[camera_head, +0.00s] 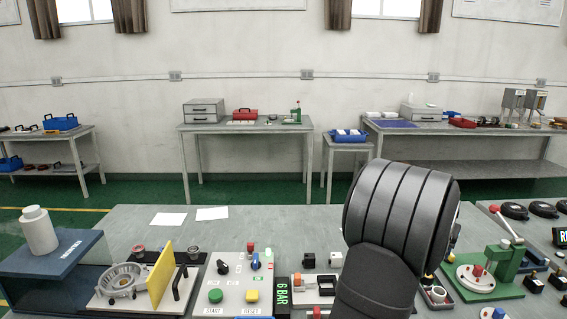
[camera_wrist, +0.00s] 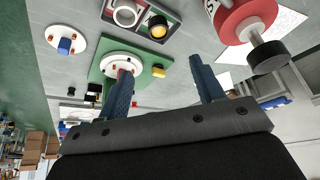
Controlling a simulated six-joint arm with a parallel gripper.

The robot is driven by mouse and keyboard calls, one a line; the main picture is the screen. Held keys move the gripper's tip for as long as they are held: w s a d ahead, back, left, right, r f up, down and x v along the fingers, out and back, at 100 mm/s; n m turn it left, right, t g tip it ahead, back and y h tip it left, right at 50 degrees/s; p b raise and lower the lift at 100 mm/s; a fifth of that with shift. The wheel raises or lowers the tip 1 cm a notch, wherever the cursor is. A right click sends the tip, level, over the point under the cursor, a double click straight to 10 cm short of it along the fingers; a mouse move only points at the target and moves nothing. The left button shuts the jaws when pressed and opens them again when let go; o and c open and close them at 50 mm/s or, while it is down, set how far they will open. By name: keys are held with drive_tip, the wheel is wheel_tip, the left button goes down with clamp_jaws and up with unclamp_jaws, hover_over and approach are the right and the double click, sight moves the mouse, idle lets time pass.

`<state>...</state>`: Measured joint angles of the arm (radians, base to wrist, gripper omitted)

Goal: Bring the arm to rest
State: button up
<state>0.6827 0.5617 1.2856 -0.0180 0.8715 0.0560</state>
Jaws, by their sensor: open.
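My gripper (camera_wrist: 162,78) shows in the wrist view with its two blue fingers apart and nothing between them. Behind the fingers is a green base with a white disc (camera_wrist: 113,62) and a red peg, partly hidden by the left finger. The same kind of green fixture (camera_head: 503,262) stands at the lower right in the head view. My dark arm link covers the middle right of the head view, and the gripper itself is hidden there. Whether the fingers touch anything is not clear, but no contact shows.
A large red and white part (camera_wrist: 243,18) is close at the wrist view's upper right. On the bench, a control panel (camera_head: 232,284), a yellow plate (camera_head: 160,275) beside a metal housing (camera_head: 122,281) and a blue box (camera_head: 50,256) stand left of my arm.

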drive_tip(key=x, duration=1.4)
idle(0.6)
